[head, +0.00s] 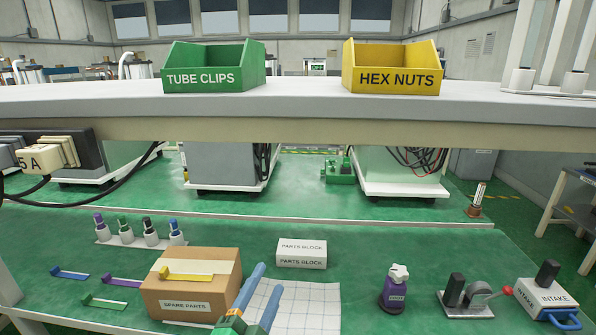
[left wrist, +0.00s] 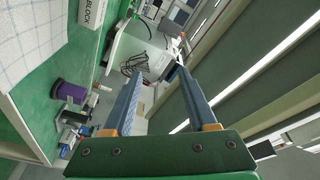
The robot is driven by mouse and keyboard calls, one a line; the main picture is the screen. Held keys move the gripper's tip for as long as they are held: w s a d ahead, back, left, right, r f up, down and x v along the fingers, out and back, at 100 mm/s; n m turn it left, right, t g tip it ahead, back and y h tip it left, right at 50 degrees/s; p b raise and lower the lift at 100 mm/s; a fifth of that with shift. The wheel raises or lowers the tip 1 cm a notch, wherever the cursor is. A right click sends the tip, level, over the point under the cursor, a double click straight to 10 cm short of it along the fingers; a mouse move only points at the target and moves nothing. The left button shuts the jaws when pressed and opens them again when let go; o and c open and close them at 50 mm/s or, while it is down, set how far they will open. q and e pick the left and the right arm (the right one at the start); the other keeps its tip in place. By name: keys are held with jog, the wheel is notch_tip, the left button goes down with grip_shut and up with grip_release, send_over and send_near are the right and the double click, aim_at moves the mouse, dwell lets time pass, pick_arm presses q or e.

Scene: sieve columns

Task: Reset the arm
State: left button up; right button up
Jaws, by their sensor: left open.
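My left gripper (head: 271,278) shows at the bottom middle of the head view, with its blue fingers apart over the white grid sheet (head: 308,304) and just right of the cardboard SPARE PARTS box (head: 190,295). In the left wrist view my left gripper (left wrist: 160,74) has two long blue fingers spread with nothing between them. My right gripper is in neither view.
A raised shelf (head: 300,100) crosses the head view, bearing a green TUBE CLIPS bin (head: 213,68) and a yellow HEX NUTS bin (head: 393,68). Below stand a PARTS BLOCK box (head: 302,254), a purple bottle (head: 395,288) and an INTAKE box (head: 546,297).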

pick_arm(q)
jog(key=s+a+f+n+g+y, duration=0.3)
jog(key=s+a+f+n+g, duration=0.15)
jog(key=f, duration=0.35)
jog(key=s+a+f+n+g+y, duration=0.2)
jog(key=s+a+f+n+g, duration=0.25)
jog(key=f, duration=0.45)
jog(key=s+a+f+n+g, duration=0.1)
jog(key=s+f+n+g, duration=0.15)
jog(key=s, duration=0.45)
jog(key=s+a+f+n+g, duration=0.1)
jog(key=s+f+n+g, duration=0.2)
jog(key=s, duration=0.5)
notch_tip(320, 180, down, 15)
jog(key=s+m+g+p, duration=0.1)
jog(key=m+g+p, duration=0.1)
jog(key=p, duration=0.1)
jog(key=s+a+f+p, duration=0.2)
jog(key=s+f, duration=0.6)
jog(key=s, duration=0.4)
jog(key=shift+f+g, duration=0.15)
jog(key=shift+g, duration=0.2)
jog(key=shift+s+a+f, duration=0.1)
jog(key=shift+s, duration=0.15)
jog(key=shift+c, duration=0.2)
